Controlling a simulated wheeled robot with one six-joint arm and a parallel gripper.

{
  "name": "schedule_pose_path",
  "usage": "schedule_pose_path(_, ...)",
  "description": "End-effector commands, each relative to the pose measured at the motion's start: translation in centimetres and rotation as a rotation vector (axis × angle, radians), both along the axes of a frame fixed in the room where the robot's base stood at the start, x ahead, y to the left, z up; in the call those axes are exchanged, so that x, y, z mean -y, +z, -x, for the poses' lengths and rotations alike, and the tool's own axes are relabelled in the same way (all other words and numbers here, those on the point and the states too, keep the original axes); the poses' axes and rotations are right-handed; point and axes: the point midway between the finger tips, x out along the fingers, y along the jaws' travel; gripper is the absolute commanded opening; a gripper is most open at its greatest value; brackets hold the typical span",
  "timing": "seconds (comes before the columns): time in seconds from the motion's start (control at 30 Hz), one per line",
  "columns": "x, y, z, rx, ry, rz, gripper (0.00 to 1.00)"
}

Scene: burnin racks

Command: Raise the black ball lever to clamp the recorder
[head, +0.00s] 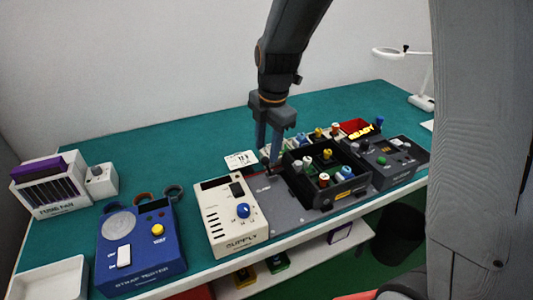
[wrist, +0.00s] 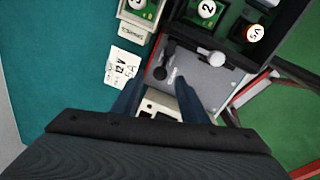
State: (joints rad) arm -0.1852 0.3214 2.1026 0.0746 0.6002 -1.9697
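The black ball lever (wrist: 159,73) lies low on a grey plate (wrist: 205,88) marked with small lettering, just ahead of my fingertips in the wrist view. A second lever with a pale ball (wrist: 217,58) is to its right. A black open box (head: 325,195) holding several coloured, numbered pieces stands on the plate; I cannot tell for sure whether it is the recorder. My gripper (wrist: 155,88) is open and empty, its two blue fingers pointing toward the plate. In the head view my gripper (head: 269,160) hangs left of the black box and hides the lever area.
A white supply box (head: 222,190) is left of the plate. A blue tester (head: 140,250) and a fuse rack (head: 50,190) stand farther left. A dark unit with a READY display (head: 405,150) is at right. A white card (wrist: 122,67) lies nearby. The back-left mat is clear.

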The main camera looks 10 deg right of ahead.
Motion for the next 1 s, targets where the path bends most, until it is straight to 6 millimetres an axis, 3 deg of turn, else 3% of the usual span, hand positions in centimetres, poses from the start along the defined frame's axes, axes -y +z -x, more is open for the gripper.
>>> schedule_pose_path(0.3, -0.2, -3.1, -0.3, -0.001, 0.0, 0.001, 0.4)
schedule_pose_path(0.63, -0.2, -3.4, -0.3, 0.0, -0.001, 0.001, 0.4)
schedule_pose_path(0.87, -0.2, -3.4, -0.3, 0.0, -0.001, 0.001, 0.01)
schedule_pose_path(1.0, -0.2, -3.4, -0.3, 0.0, -0.001, 0.001, 0.0)
